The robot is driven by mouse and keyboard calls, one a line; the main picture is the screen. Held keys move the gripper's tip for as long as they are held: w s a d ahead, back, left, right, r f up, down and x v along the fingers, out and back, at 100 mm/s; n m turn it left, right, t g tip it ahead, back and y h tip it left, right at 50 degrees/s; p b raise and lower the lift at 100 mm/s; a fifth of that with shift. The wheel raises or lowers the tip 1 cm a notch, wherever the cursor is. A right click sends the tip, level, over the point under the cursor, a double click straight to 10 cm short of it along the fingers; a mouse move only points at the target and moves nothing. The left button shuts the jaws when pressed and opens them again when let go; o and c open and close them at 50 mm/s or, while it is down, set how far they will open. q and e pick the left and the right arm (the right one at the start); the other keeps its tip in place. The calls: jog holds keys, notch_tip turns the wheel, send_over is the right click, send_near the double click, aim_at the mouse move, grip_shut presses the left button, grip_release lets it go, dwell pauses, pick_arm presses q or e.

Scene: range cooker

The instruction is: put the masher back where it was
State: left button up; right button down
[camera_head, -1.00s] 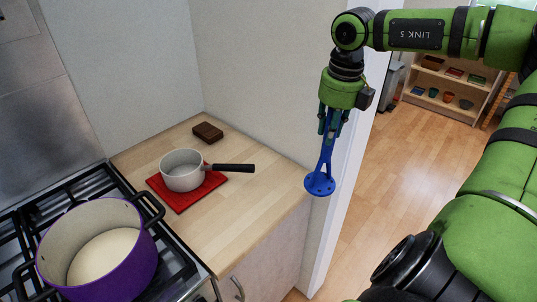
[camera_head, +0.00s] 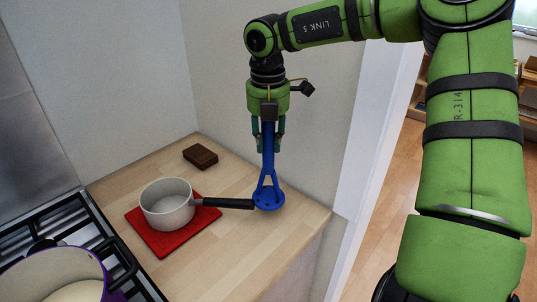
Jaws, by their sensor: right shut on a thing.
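The blue masher (camera_head: 268,185) hangs upright, its round perforated plate facing down. My right gripper (camera_head: 268,146) is shut on its handle from above. The plate shows just beyond the tip of the saucepan's black handle (camera_head: 232,203), over the right part of the wooden counter (camera_head: 205,262). I cannot tell whether the plate touches the counter or the handle. My left gripper is not in view.
A white saucepan (camera_head: 167,205) stands on a red mat (camera_head: 150,240). A dark brown block (camera_head: 200,156) lies behind it near the wall. A purple pot (camera_head: 50,270) is on the hob at lower left. Bare counter lies in front of the masher.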

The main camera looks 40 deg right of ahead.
aim_at(268, 153)
jog(key=f, duration=0.1)
jog(key=f+p, duration=0.1)
jog(key=f, duration=0.1)
jog(key=shift+w+d+f, duration=0.15)
jog(key=shift+d+f, duration=0.05)
jog(key=shift+f, duration=0.6)
jog(key=shift+f+b, duration=0.2)
jog(key=shift+b, duration=0.1)
jog(key=c, duration=1)
grip_release()
jog(key=shift+r, duration=0.1)
jog(key=shift+r+p, duration=0.25)
jog(key=shift+p, duration=0.15)
jog(key=shift+w+r+b, duration=0.1)
jog(key=shift+r+b, duration=0.2)
jog(key=shift+r, duration=0.05)
jog(key=r, duration=0.3)
jog(key=r+b, duration=0.1)
jog(key=r, duration=0.7)
jog(key=shift+s+a+b, duration=0.25)
jog(key=shift+s+b, duration=0.05)
jog(key=shift+b, duration=0.05)
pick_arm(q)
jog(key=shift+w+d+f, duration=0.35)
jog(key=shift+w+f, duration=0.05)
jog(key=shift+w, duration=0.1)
